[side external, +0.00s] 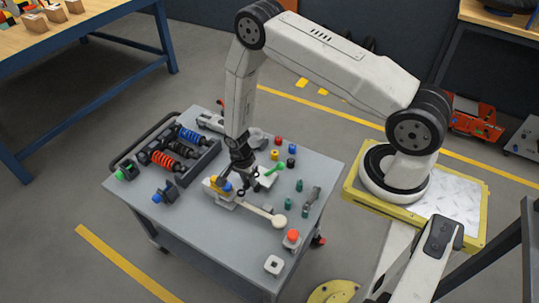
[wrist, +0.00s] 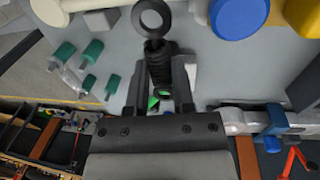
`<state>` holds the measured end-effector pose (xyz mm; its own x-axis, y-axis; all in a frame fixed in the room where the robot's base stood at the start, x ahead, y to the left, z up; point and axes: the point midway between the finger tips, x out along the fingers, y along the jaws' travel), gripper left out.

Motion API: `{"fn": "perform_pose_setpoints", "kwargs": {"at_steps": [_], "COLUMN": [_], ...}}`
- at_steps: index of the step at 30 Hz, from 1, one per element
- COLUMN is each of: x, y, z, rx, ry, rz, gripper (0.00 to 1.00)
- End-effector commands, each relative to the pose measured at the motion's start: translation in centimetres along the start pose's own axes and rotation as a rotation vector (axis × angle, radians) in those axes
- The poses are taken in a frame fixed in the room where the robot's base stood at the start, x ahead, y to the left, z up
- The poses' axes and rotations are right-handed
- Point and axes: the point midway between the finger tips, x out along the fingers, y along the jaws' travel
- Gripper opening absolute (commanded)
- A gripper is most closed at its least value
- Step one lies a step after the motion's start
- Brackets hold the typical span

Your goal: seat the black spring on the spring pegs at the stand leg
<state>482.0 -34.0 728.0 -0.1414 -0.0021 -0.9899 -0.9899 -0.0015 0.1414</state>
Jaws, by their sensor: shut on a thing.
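My gripper (side external: 243,170) points down over the middle of the grey table. In the wrist view my gripper (wrist: 162,85) is shut on the black spring (wrist: 159,62), a ribbed dark body between the fingers. A black ring (wrist: 152,32) shows at its far end; I cannot tell whether it is joined to the spring. In the side view the spring is too small and dark to make out. A pale assembly with a long arm and round end (side external: 262,211) lies just in front of my gripper. I cannot pick out the stand leg or its spring pegs.
A black rack (side external: 203,161) with blue and red coil units stands at the table's left. Small coloured knobs (side external: 278,140) and teal pieces (side external: 288,203) lie to the right. Bare table lies at front left.

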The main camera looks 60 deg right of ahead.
Motion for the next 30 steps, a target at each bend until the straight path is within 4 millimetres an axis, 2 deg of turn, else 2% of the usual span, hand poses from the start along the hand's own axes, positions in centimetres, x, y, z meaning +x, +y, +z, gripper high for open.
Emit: {"fn": "perform_pose_setpoints", "kwargs": {"at_steps": [18,30], "x": [3.5,4.4], "y": [-0.5,-0.6], "z": [0.0,0.0], "rx": [0.0,0.0], "ry": [0.0,0.0], "rz": [0.0,0.0], "gripper": [0.0,0.0]}}
